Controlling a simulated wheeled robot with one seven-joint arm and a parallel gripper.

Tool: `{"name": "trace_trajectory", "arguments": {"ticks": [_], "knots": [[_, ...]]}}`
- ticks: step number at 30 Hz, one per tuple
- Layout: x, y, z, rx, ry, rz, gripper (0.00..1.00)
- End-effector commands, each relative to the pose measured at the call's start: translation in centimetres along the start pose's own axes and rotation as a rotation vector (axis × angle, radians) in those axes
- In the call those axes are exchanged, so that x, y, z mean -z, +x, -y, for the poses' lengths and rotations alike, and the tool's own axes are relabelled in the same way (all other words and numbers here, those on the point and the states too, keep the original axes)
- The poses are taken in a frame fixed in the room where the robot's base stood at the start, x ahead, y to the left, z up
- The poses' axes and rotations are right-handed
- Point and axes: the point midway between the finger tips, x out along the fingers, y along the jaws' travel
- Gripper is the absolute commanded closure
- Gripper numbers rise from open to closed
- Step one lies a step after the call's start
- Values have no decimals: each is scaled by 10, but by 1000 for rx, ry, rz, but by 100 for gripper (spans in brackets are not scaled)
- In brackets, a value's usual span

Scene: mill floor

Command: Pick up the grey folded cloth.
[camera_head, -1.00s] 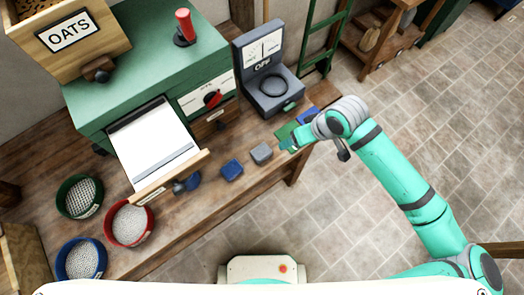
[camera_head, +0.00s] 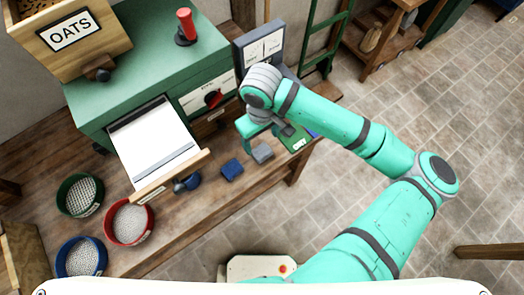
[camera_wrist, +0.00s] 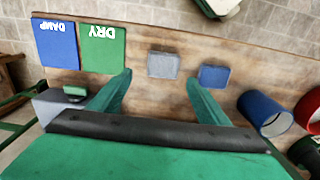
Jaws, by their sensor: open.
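The grey folded cloth (camera_head: 263,154) lies on the wooden bench near its front edge. In the wrist view the grey cloth (camera_wrist: 163,65) shows whole, a little beyond and between the fingertips. My gripper (camera_wrist: 158,82) is open and empty, its two green fingers spread wide to either side of the line to the cloth. In the head view my gripper (camera_head: 255,130) is above the bench, close behind the grey cloth, partly hidden by my wrist. How high it is above the cloth I cannot tell.
A blue folded cloth (camera_head: 231,170) lies left of the grey one. A green DRY mat (camera_wrist: 103,48) and a blue DAMP mat (camera_wrist: 57,43) lie on the bench's other side. A dark blue cylinder (camera_wrist: 262,112) and an open drawer (camera_head: 170,178) are near. A dial instrument (camera_head: 264,48) stands behind.

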Motion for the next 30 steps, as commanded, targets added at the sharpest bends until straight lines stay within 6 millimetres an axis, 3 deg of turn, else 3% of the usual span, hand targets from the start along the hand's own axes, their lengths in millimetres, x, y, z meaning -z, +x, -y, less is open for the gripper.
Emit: {"name": "trace_trajectory", "arguments": {"ticks": [8,18,26,30], "knots": [[-1,20,1,1,1,1,30],[-4,61,4,1,1,0,30],[-3,64,4,0,0,-1,30],[-3,64,4,0,0,-1,58]]}}
